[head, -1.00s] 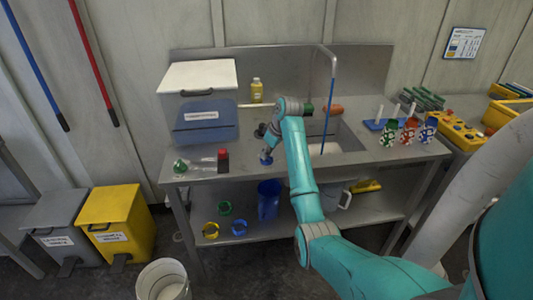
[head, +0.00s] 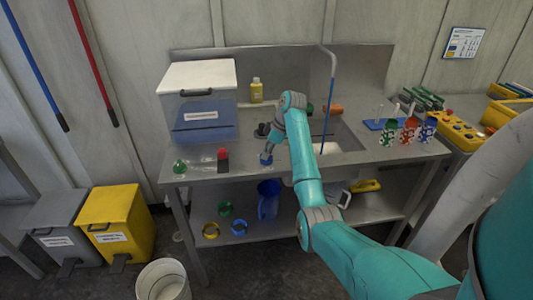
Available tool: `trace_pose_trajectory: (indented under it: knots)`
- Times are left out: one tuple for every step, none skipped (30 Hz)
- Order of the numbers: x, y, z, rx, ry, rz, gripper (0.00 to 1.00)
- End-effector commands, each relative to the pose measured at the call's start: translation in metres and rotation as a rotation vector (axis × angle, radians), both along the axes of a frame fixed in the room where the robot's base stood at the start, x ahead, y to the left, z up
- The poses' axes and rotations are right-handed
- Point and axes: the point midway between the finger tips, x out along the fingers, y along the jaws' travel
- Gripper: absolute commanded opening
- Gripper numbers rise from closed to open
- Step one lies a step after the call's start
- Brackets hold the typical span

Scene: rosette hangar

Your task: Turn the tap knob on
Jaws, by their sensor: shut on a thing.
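A thin grey tap pipe (head: 331,62) stands over the sink (head: 343,148) at the back of the steel counter. A narrow blue length (head: 328,112) runs down from it toward the sink; I cannot tell whether it is pipe or water. My gripper (head: 266,153) points down over the counter's front, left of the sink. It is shut on a small blue piece (head: 266,159) at its tips. I cannot tell whether this piece is the tap knob. My arm hides part of the sink and counter behind it.
Patterned cups (head: 409,130) and a yellow control box (head: 460,127) are right. The shelf below holds a blue jug (head: 268,200).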

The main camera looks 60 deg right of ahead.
Motion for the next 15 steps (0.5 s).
trace_pose_trajectory:
  knots:
    - [0.0000,-0.0005,0.0002,0.001,0.000,0.034,0.00]
    - [0.0001,-0.0006,0.0004,0.001,0.000,0.056,0.00]
    - [0.0001,-0.0005,0.0003,0.002,0.001,0.082,0.00]
    - [0.0000,-0.0004,0.0004,0.001,0.000,0.102,0.00]
    - [0.0000,-0.0003,0.0001,0.001,0.001,0.120,0.00]
    - [-0.0001,-0.0004,-0.0002,0.002,0.002,0.142,0.00]
    - [0.0000,-0.0004,-0.0004,0.001,0.001,0.159,0.00]
    - [0.0002,-0.0006,-0.0003,0.001,0.001,0.172,0.00]
    - [0.0003,-0.0007,-0.0001,0.000,0.000,0.190,0.00]
    - [0.0004,-0.0008,-0.0002,0.000,0.000,0.201,0.00]
    - [0.0005,-0.0009,-0.0003,0.000,0.000,0.212,0.00]
    - [0.0005,-0.0010,-0.0004,0.000,0.000,0.225,0.00]
    - [0.0005,-0.0010,-0.0004,-0.001,0.000,0.232,0.00]
    - [0.0006,-0.0009,-0.0005,-0.001,0.000,0.240,0.00]
    - [0.0005,-0.0010,-0.0006,-0.001,-0.001,0.248,0.00]
